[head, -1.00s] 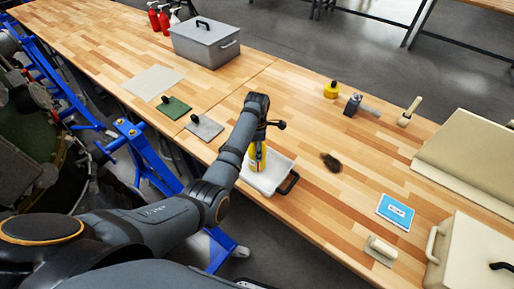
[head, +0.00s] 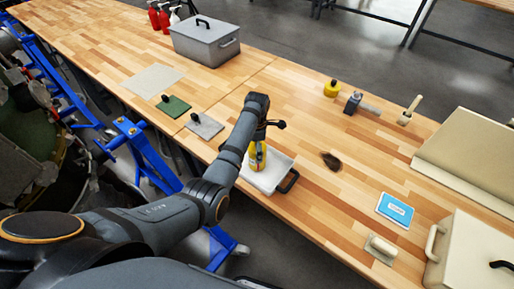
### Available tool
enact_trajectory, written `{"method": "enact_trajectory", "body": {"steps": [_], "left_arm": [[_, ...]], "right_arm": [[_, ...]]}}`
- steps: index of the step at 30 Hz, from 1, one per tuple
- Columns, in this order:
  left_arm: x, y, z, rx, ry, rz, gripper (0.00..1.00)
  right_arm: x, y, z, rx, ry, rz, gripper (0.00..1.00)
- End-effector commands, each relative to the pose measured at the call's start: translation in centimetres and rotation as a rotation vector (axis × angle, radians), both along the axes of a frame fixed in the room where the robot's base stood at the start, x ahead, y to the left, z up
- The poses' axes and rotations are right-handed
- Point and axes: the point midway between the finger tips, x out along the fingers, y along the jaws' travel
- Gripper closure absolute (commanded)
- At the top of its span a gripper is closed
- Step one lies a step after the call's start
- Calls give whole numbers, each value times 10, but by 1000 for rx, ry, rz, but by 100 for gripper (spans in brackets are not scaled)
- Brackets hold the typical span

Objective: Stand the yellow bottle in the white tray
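The yellow bottle (head: 257,160) stands upright at the white tray (head: 277,172), near the front edge of the wooden table, toward the tray's left part. The tray has a dark handle at its right end. My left arm comes in from the lower left, and its gripper (head: 262,137) is at the top of the bottle, pointing down. The wrist hides most of the fingers and the bottle's upper part, so I cannot tell whether they are closed on it. The contact under the bottle is partly hidden. My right gripper is not in view.
A dark brush-like item (head: 331,161) lies right of the tray. A blue-and-white box (head: 395,210) and a pale handled block (head: 381,248) are further right. A grey float (head: 204,126) and green float (head: 173,107) lie left. A yellow container (head: 331,89) stands behind.

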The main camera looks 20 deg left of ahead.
Motion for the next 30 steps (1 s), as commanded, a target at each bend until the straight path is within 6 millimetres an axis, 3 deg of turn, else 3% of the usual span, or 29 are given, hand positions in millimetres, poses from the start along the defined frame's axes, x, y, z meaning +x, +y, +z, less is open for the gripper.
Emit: {"method": "enact_trajectory", "body": {"steps": [11, 18, 30], "left_arm": [[0, 0, 4, 0, 0, 0, 2], [0, 0, 28, 0, -1, 0, 2], [0, 0, 61, 0, -1, 0, 2]], "right_arm": [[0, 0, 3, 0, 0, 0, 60], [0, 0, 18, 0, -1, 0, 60], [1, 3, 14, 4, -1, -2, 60]]}}
